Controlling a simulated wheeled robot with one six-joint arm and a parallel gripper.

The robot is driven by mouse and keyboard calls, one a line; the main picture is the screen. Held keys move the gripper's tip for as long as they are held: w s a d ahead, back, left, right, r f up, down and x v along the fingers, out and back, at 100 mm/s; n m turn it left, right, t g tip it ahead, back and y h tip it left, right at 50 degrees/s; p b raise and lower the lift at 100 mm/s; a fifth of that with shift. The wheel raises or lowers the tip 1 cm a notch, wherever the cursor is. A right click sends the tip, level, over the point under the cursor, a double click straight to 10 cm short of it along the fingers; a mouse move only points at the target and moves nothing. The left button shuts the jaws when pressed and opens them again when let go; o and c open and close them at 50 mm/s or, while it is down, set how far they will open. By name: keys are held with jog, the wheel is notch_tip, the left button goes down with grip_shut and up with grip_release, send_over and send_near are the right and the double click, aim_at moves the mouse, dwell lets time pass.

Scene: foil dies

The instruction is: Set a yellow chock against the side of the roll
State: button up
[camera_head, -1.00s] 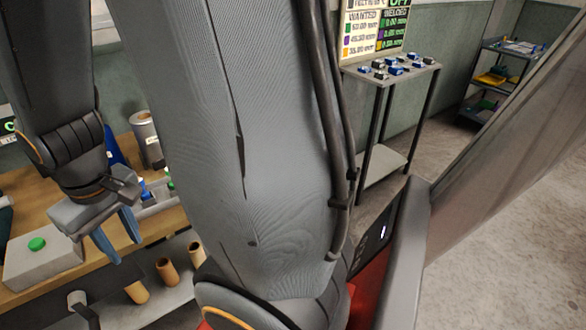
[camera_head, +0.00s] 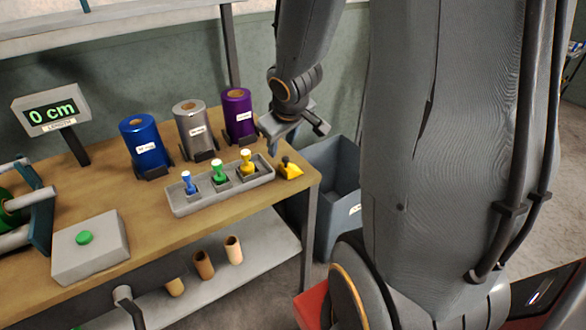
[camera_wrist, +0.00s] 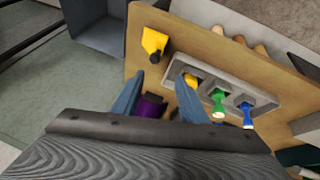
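The yellow chock (camera_head: 289,169), with a dark knob, sits on the right end of the wooden bench, beside the grey tray. It also shows in the wrist view (camera_wrist: 153,43), ahead of the fingertips. Three upright rolls stand at the back of the bench: blue (camera_head: 145,142), silver (camera_head: 194,128) and purple (camera_head: 238,114). Dark holders are at their feet. The purple roll also shows between my fingers in the wrist view (camera_wrist: 151,107), below them. My gripper (camera_wrist: 160,92) is open and empty, above the bench's right end. The frames do not show which roll is meant.
The grey tray (camera_head: 180,209) holds blue, green and yellow-handled stamps. A button box (camera_head: 108,262) and a "0 cm" length display (camera_head: 49,109) stand to the left. A grey bin (camera_head: 338,165) stands beyond the bench's right edge.

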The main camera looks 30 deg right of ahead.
aim_at(287, 158)
jog(key=w+d+n+t+y, duration=0.2)
jog(key=w+d+n, duration=0.1)
jog(key=w+d, duration=0.25)
jog(key=s+f+n+y, duration=0.4)
jog(key=s+y, duration=0.2)
jog(key=shift+g, duration=0.4)
jog(key=shift+d+p+x, duration=0.15)
jog(key=shift+p+x, duration=0.1)
jog(key=shift+x, duration=1.35)
jog(key=shift+d+p+x, duration=0.15)
jog(key=shift+p+x, duration=0.1)
jog(key=shift+x, duration=1.35)
jog(key=shift+w+f, duration=0.1)
jog(key=shift+w, duration=0.05)
jog(key=shift+c, duration=0.5)
grip_shut()
